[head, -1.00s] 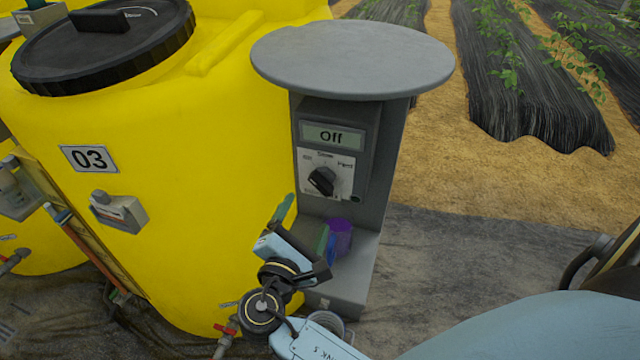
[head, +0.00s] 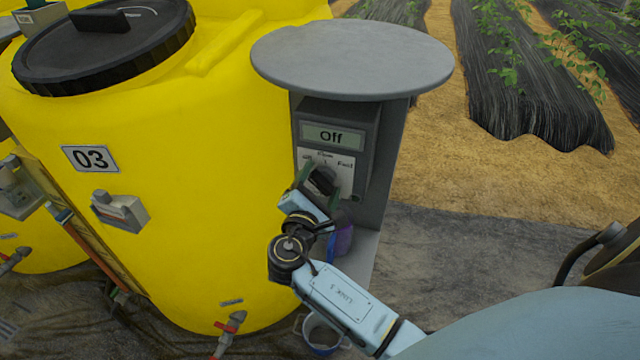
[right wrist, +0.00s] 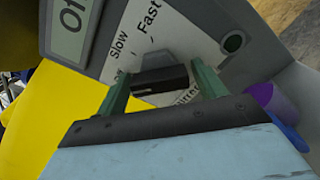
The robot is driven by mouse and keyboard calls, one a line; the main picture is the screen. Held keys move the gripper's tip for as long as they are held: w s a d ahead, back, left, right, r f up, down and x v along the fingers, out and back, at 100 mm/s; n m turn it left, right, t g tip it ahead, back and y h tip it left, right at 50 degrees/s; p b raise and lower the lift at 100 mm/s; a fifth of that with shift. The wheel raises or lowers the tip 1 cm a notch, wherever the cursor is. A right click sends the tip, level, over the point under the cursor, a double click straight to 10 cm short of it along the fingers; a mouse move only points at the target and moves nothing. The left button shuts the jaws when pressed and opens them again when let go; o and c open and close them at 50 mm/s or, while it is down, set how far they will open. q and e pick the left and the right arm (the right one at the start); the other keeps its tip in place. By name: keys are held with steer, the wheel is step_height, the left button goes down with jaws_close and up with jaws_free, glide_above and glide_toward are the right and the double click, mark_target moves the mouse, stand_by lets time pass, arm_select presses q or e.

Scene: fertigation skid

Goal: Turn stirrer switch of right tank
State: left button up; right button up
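The stirrer switch is a black rotary knob (head: 322,180) on a white dial plate (head: 341,170) of the grey control box (head: 362,123). The display above it (head: 333,136) reads "Off". My right gripper (head: 319,184) is at the knob, coming from below and partly covering the dial. In the right wrist view, the knob (right wrist: 160,79) lies between the two green fingers of the right gripper (right wrist: 161,72). The fingers are spread, one on each side of it; firm contact cannot be made out. "Slow" and "Fast" show on the plate. My left gripper is not in view.
The yellow tank marked 03 (head: 225,200) stands close on the left of the control box. A round grey top (head: 352,62) overhangs the box. A purple cup-like object (head: 343,240) sits on the stand's lower ledge. A red-handled valve (head: 230,328) is low on the tank.

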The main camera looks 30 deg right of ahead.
steer(key=c, duration=0.8)
steer(key=shift+o, duration=0.2)
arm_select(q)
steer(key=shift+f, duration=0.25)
arm_select(e)
steer(key=shift+f, duration=0.1)
steer(key=m+b, duration=0.3)
steer(key=shift+m, duration=0.4)
steer(key=m+b, duration=0.3)
steer(key=m, duration=0.1)
steer(key=shift+m+b, duration=0.4)
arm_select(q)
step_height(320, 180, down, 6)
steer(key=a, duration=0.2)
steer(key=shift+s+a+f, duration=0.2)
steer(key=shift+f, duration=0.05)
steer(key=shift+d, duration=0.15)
